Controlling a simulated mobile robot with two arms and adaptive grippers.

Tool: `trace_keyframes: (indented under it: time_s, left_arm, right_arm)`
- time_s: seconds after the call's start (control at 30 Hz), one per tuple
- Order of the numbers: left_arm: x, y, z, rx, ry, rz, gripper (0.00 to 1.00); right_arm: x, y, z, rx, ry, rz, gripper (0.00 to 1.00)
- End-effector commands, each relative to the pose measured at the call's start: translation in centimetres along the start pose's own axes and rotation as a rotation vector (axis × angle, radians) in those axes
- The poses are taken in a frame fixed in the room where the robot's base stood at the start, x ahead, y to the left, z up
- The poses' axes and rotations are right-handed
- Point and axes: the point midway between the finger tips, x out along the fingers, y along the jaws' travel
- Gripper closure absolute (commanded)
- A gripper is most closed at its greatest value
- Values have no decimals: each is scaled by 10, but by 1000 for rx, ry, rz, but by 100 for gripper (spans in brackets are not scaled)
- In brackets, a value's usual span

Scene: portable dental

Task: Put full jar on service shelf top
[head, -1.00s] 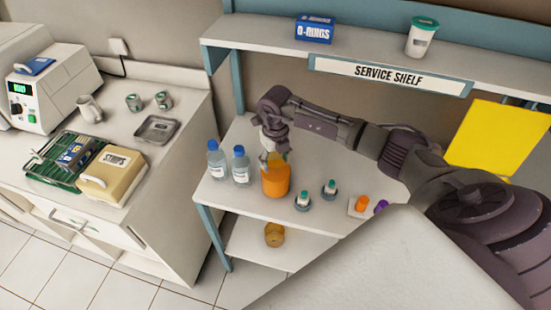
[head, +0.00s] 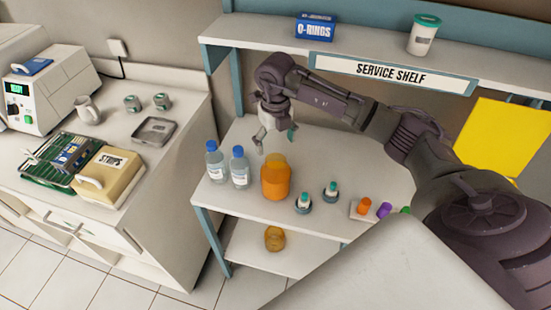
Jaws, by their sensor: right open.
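A white jar with a teal lid (head: 424,36) stands upright on the top board of the service shelf (head: 375,66), towards its right. A large orange container (head: 276,180) stands upright on the shelf's middle board. I cannot tell from labels which of these is called the full jar, and their contents are not clear. My right gripper (head: 274,142) is open and empty above the orange container, apart from it, fingers pointing down. My left gripper is not in view.
A blue O-rings box (head: 315,28) is on the top board, with free room between it and the white jar. Two clear bottles (head: 240,168), small teal-capped vials (head: 304,202) and coloured caps (head: 364,206) share the middle board. An amber jar (head: 274,238) is below.

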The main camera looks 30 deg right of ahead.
Motion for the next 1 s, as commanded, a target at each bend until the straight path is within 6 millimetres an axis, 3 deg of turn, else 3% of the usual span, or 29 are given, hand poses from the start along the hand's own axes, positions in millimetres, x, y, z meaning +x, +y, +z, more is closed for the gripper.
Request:
trace_keyframes:
  time_s: [0.13, 0.33, 0.87, 1.0]
  left_arm:
    - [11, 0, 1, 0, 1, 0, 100]
    - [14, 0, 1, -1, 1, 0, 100]
    - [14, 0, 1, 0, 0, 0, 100]
    - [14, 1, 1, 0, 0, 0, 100]
  right_arm:
    - [-24, 0, 1, 1, -5, 0, 13]
    - [-42, 0, 0, 1, 0, 0, 13]
    - [-43, 0, 0, 1, 0, 0, 13]
    - [-37, 17, -1, -29, -10, 55, 13]
